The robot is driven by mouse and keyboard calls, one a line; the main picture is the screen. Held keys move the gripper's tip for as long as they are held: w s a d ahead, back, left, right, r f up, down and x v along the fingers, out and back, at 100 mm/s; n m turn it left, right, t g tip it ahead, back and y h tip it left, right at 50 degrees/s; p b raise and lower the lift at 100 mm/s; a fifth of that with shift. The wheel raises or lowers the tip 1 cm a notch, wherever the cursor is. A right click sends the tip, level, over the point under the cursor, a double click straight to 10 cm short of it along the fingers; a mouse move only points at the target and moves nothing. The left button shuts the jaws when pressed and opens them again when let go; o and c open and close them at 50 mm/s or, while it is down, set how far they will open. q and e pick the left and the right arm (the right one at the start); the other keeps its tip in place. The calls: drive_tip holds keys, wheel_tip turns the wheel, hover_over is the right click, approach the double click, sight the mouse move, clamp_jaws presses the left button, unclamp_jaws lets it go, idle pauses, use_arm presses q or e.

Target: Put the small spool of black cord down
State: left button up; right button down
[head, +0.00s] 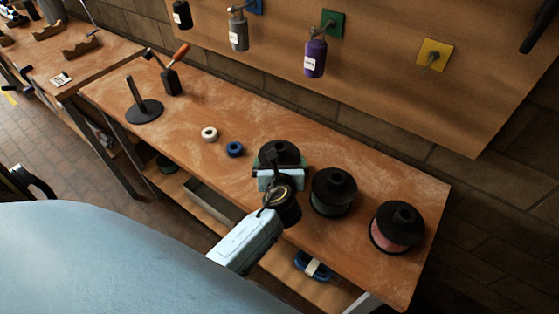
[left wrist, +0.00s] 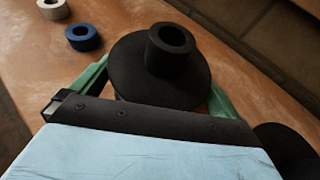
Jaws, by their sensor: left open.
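The small spool of black cord (head: 280,152) looks upright at the bench's front part, with a dark round flange and a raised hub on top. It fills the middle of the left wrist view (left wrist: 172,50). My left gripper (head: 281,164) is open, its green fingers on either side of the spool below the top flange. The flange hides the wound cord and most of the fingers, so I cannot see whether they touch it. The spool appears to rest on the wooden bench (head: 205,100), though its base is hidden. My right gripper is not in view.
A spool with green cord (head: 333,192) stands close right of my gripper, and one with red cord (head: 397,228) beyond it. A white roll (head: 209,133) and a blue roll (head: 235,149) lie to the left. A black post stand (head: 144,110) stands farther left. Bottles hang on the board behind.

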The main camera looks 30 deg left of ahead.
use_arm(q)
drive_tip(key=p+v, duration=0.1)
drive_tip(key=v, duration=1)
drive_tip(key=shift+r, duration=0.1)
idle(1.0)
